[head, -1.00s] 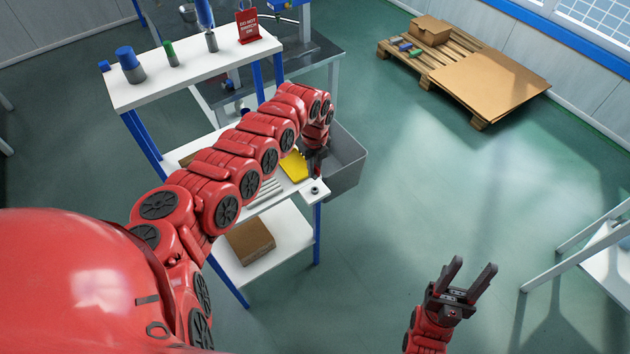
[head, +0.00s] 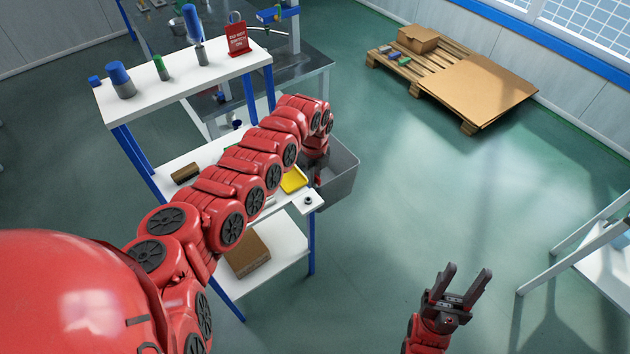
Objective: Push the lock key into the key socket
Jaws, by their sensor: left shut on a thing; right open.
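My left gripper (head: 317,180) is at the end of the red arm, beside the right end of the middle shelf and over the grey bin. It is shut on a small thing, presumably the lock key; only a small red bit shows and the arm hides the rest. A small round dark-centred fitting (head: 308,201), which looks like the key socket, is on the shelf's front right corner. The gripper is apart from it, just behind it in the picture. My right gripper (head: 453,292) is open and empty over the floor at the lower right.
The shelf rack (head: 130,112) carries blue and green cylinders and a red sign (head: 238,40) on top. A yellow tray (head: 293,180) lies near the gripper. A grey bin (head: 342,183) stands right of the rack. A pallet (head: 470,80) is far right; the floor between is clear.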

